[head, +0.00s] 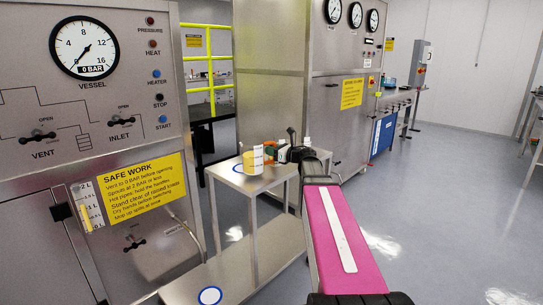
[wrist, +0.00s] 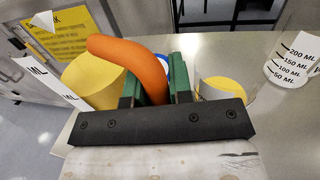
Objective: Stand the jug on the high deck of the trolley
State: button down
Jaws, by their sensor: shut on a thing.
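The jug (head: 253,161) has yellow contents, a white scale label and an orange handle (wrist: 135,62). My gripper (wrist: 158,85) has its green fingers shut on that handle; in the head view it is at the deck's far part (head: 284,153). In the wrist view the jug's yellow body (wrist: 92,78) is left of the fingers. The trolley's high deck (head: 268,180) is under the jug, close to its base; I cannot tell whether they touch. A blue-ringed white spot (head: 238,168) lies on the deck, just left of the jug.
The trolley's low deck (head: 240,268) bears another blue-ringed spot (head: 209,296). A clear graduated beaker (wrist: 298,62) and a small yellow-topped vessel (wrist: 214,88) stand right of my gripper in the wrist view. The vessel panel (head: 110,100) stands close left. Floor at right is clear.

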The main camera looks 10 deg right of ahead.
jog(key=shift+f, duration=1.05)
jog(key=c, duration=1)
grip_release()
jog(key=shift+s+d, duration=0.15)
jog(key=v, duration=1.1)
jog(key=shift+s+d, duration=0.2)
